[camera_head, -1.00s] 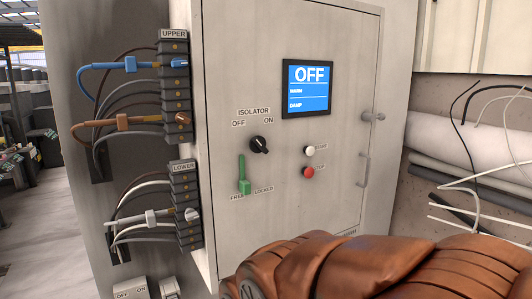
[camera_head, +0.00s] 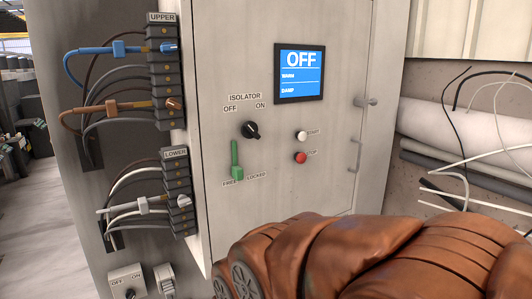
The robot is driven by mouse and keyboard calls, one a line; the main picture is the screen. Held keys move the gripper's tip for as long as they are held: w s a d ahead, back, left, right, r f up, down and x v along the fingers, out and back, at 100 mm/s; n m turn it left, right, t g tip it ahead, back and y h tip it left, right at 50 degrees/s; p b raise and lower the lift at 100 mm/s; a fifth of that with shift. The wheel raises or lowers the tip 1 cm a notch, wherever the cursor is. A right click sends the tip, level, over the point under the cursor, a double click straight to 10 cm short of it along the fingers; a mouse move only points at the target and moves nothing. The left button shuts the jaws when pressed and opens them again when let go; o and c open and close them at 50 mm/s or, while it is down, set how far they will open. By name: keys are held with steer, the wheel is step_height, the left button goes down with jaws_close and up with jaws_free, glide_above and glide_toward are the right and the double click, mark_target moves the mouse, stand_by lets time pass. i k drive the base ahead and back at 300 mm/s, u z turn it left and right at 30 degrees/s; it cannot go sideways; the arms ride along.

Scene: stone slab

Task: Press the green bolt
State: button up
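The green bolt (camera_head: 237,162) is on the grey cabinet door (camera_head: 330,190), below the black isolator knob (camera_head: 251,130). It stands upright, with its wider lower block by the FREE label and the LOCKED label to the right. The isolator knob sits between the OFF and ON labels. A brown-orange jointed part, which looks like my arm, fills the lower right and covers the door's lower part. My gripper's fingers cannot be made out, so its state and its distance from the bolt are not shown.
A blue screen (camera_head: 299,73) reads OFF. A white START button (camera_head: 301,135) and a red STOP button (camera_head: 300,157) are right of the bolt. Terminal blocks with cables (camera_head: 165,70) line the left side. A switch box (camera_head: 127,281) is at lower left. Pipes (camera_head: 450,140) run at right.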

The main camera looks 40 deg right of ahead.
mark_target(237, 174)
steer(key=u, duration=1.2)
steer(key=k, duration=0.6)
steer(key=u, duration=0.35)
